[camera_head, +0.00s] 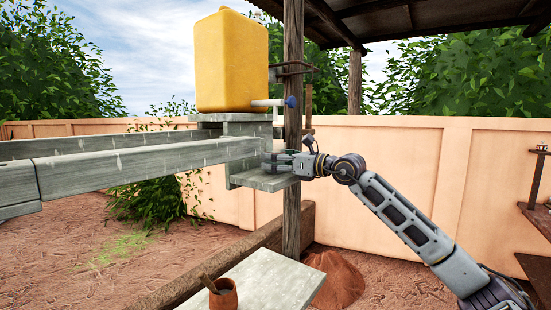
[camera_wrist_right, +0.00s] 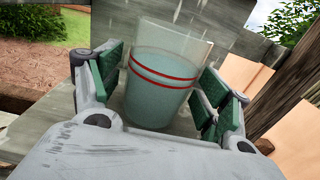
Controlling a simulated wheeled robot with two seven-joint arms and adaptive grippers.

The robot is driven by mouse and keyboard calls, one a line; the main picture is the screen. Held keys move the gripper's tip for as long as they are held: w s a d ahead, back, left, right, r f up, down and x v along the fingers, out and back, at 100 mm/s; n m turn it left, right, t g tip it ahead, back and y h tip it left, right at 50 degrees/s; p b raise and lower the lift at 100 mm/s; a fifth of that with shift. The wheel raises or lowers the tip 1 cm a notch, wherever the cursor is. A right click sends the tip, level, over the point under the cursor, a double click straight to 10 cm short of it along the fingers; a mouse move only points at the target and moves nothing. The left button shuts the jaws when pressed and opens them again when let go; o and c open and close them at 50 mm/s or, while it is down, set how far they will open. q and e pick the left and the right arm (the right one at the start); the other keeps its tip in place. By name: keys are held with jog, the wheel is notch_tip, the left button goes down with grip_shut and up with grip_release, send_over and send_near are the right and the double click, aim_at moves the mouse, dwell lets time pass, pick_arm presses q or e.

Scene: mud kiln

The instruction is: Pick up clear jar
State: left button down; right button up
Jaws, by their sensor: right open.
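The clear jar (camera_wrist_right: 160,72) is a see-through glass with two red bands and looks upright on a grey ledge (camera_head: 262,180). In the right wrist view it stands between the green pads of my right gripper (camera_wrist_right: 161,88). My right gripper (camera_head: 279,161) is open around the jar, a pad on each side; I cannot tell whether either pad touches it. In the head view the gripper is at the ledge below the tap, and the jar cannot be made out clearly there. My left gripper is not in view.
A yellow water container (camera_head: 232,62) with a blue-handled tap (camera_head: 290,102) stands above the ledge. A wooden post (camera_head: 292,210) rises close beside my right gripper. A grey beam (camera_head: 140,165) runs left. A clay pot (camera_head: 223,294) sits on a low slab (camera_head: 265,282) in front.

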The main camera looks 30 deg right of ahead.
jog(key=shift+w+a, duration=0.2)
jog(key=shift+w, duration=0.05)
dwell(0.3)
jog(key=c, duration=1.2)
